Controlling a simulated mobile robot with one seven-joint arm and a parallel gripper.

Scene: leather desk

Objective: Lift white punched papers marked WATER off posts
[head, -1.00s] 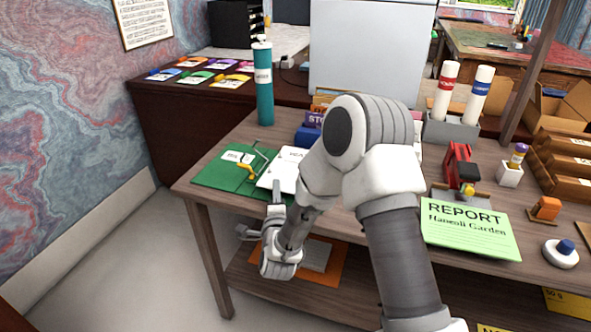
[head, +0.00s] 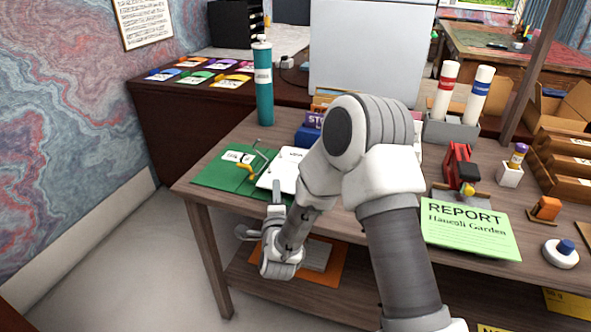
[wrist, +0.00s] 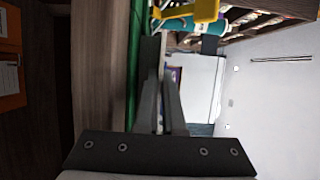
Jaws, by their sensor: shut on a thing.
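The white punched papers (head: 285,163) lie at the open green folder (head: 212,176) on the desk's left front corner; their printed word is partly hidden by my arm. The folder's bent metal posts (head: 262,155) stand at the papers' left edge, with a yellow lever (head: 246,172) beside them. My gripper (head: 276,190) is at the papers' front edge, shut on them. In the wrist view my gripper (wrist: 163,85) has its fingers close together beside the green folder (wrist: 136,60); the papers between them are hard to make out. I cannot tell whether the holes are clear of the posts.
A teal cylinder (head: 264,90) stands behind the folder. A blue box (head: 309,135) is close behind the papers. A green report (head: 465,226) and a red tool (head: 459,165) lie right of my arm. An orange folder (head: 332,266) is on the lower shelf.

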